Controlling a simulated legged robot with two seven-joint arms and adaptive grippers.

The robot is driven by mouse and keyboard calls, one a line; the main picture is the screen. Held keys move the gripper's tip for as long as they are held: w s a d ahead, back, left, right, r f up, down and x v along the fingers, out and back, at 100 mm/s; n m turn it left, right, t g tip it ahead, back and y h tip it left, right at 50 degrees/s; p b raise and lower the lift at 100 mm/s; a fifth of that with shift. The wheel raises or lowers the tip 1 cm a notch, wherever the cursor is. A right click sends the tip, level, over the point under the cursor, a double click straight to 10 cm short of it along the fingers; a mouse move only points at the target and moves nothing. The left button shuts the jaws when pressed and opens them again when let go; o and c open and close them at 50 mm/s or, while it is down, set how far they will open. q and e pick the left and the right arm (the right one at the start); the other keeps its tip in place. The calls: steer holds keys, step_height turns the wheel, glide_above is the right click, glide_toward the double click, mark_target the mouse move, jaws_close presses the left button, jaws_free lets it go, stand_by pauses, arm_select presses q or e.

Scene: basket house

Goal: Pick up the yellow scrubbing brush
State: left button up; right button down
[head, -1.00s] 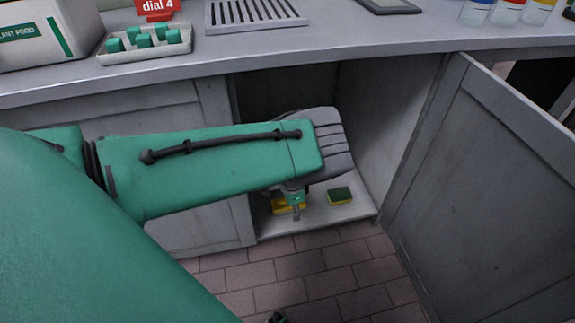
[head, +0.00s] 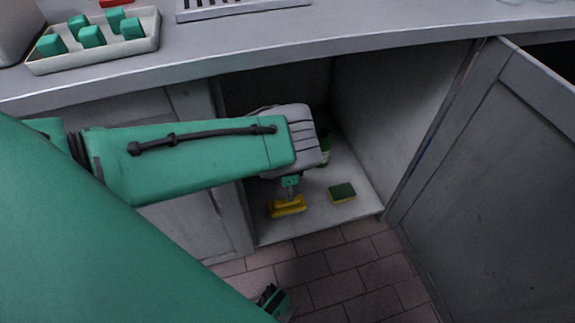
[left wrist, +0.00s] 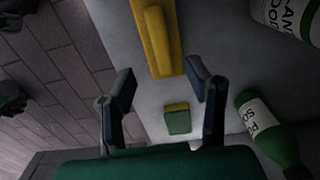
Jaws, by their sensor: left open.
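The yellow scrubbing brush (head: 287,206) lies on the pale floor of the open cabinet, near its front edge. It also shows at the top of the left wrist view (left wrist: 158,38), beyond and between the fingers. My left gripper (head: 290,187) is just above and behind the brush in the head view, its fingers partly hidden. In the left wrist view my left gripper (left wrist: 163,88) is open with nothing between its fingertips. My right gripper (head: 272,298) seems to show only as a small dark and green part at the bottom edge.
A green and yellow sponge (head: 342,192) lies right of the brush. A green bottle (left wrist: 268,130) and a white container (left wrist: 288,15) stand in the cabinet. The cabinet door (head: 490,180) is open at right. The counter (head: 380,25) overhangs, with a tray (head: 95,55) of green blocks.

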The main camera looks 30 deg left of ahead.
mark_target(287, 206)
arm_select(q)
steer(key=f, duration=0.3)
steer(key=shift+a+b, duration=0.3)
steer(key=shift+b, duration=0.1)
steer(key=shift+a+f, duration=0.1)
steer(key=shift+f, duration=0.4)
steer(key=f+b, duration=0.2)
steer(key=f, duration=0.2)
steer(key=shift+d+f+b, duration=0.15)
steer(key=shift+d+b, duration=0.2)
steer(key=shift+b, duration=0.05)
arm_select(e)
step_height(287, 206, down, 4)
steer(key=shift+a, duration=0.15)
arm_select(q)
steer(key=shift+a, duration=0.1)
jaws_close()
arm_select(e)
steer(key=shift+a, duration=0.15)
